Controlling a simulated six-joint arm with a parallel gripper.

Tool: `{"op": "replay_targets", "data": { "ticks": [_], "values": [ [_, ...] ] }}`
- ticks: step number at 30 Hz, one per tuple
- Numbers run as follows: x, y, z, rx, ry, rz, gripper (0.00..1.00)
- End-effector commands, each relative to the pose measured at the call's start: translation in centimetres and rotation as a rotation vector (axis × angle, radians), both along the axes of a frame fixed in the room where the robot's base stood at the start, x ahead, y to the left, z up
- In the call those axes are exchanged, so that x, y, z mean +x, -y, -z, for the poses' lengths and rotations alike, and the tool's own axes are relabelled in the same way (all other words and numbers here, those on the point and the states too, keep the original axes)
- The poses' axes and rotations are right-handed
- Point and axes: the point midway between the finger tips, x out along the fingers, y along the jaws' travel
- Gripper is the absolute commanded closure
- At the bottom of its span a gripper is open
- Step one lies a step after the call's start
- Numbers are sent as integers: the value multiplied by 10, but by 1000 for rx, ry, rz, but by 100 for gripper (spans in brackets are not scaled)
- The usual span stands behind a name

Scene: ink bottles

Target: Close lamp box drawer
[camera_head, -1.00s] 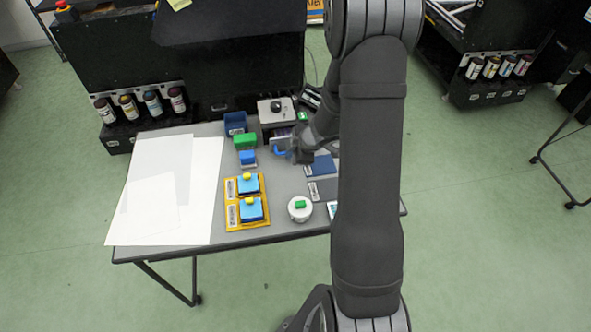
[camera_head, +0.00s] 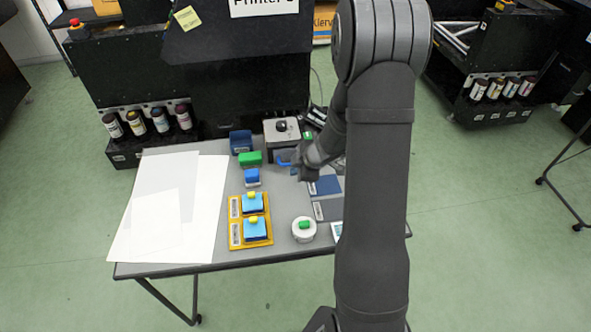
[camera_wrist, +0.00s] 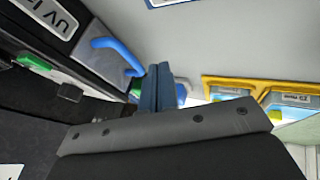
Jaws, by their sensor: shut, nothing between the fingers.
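The lamp box (camera_head: 288,125) is a grey-topped box with a black knob, at the back of the table. Its blue drawer handle (camera_head: 284,160) is at the front and shows as a blue bar (camera_wrist: 117,50) in the wrist view. The drawer front is close to the box; I cannot tell whether a gap remains. My gripper (camera_head: 300,168) is just right of the handle. In the wrist view its dark blue fingers (camera_wrist: 158,88) are shut and empty, beside the handle. Contact with the handle or drawer front cannot be made out.
A dark blue holder (camera_head: 240,142), a green block (camera_head: 250,158) and a small blue stamp (camera_head: 252,177) stand left of the box. A yellow tray (camera_head: 235,225) and a white round pot (camera_head: 303,236) are nearer the front. White sheets (camera_head: 150,235) cover the left.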

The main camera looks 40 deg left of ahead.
Motion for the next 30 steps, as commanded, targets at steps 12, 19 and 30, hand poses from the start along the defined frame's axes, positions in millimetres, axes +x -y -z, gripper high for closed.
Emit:
{"op": "replay_targets", "data": {
  "ticks": [12,19,30],
  "values": [
    [-6,43,-61,1,1,0,100],
    [-8,56,-80,0,-1,-1,100],
    [-9,59,-84,-3,-4,-2,100]
  ]
}}
